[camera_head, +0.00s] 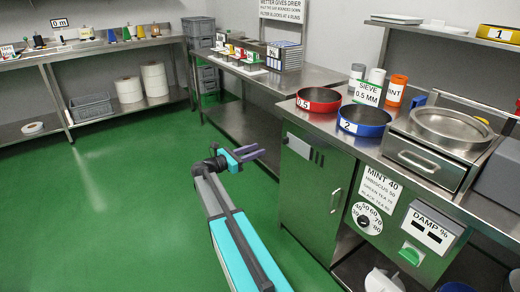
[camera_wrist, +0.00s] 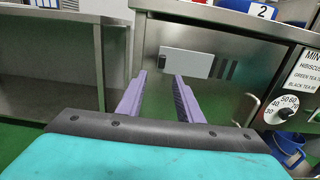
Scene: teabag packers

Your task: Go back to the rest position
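My gripper (camera_head: 250,152) is raised over the green floor in the head view, in front of the steel benches and apart from them. In the wrist view its two purple fingers (camera_wrist: 160,95) stand apart with nothing between them. They point toward a steel cabinet door (camera_wrist: 225,95) with a pale panel (camera_wrist: 187,62) on it. My arm is bent, its teal link rising from the bottom of the head view.
The right bench holds a red sieve (camera_head: 318,100), a blue sieve (camera_head: 364,121) and a steel pan (camera_head: 452,124). A dial (camera_head: 367,218) is on its front. A middle bench (camera_head: 235,70) and left bench (camera_head: 95,50) stand behind. The green floor (camera_head: 110,210) at left is clear.

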